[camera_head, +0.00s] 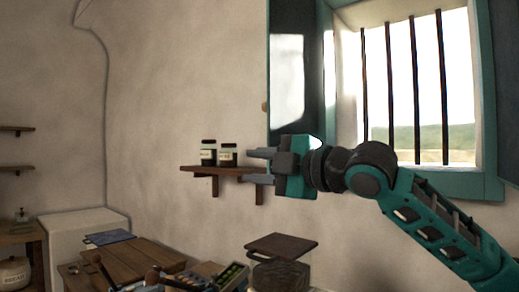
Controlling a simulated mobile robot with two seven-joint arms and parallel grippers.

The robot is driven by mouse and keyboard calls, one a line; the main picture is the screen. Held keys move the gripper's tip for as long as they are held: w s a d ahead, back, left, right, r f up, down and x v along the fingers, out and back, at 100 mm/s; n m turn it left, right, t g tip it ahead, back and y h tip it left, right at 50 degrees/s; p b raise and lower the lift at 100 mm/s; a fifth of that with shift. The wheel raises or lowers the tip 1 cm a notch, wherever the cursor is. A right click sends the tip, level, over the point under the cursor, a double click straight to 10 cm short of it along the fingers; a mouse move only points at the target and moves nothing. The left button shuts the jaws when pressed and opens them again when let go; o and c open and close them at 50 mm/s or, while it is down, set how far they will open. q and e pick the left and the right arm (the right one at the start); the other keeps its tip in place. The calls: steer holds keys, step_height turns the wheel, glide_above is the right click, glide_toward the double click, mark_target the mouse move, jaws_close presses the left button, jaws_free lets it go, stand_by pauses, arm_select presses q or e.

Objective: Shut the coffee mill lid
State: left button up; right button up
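My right gripper (258,166) is raised in front of the wall, its fingers pointing left. The two fingers are apart with nothing seen between them, and they overlap the right end of a small wall shelf in the picture. A small object with a knob on top (22,215) stands on a wooden table at the far left; it may be the coffee mill, but it is too small to tell or to read its lid. My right gripper is far from it. My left gripper is not in view.
Two dark labelled jars (227,154) stand on the wall shelf (205,171). A wooden table (130,262), a blue flat item (110,237) and a dark-topped wooden piece (281,245) are below. A barred window (415,90) with teal frame is right. The upper left wall is bare.

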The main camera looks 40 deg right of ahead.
steer(key=shift+r, duration=1.4)
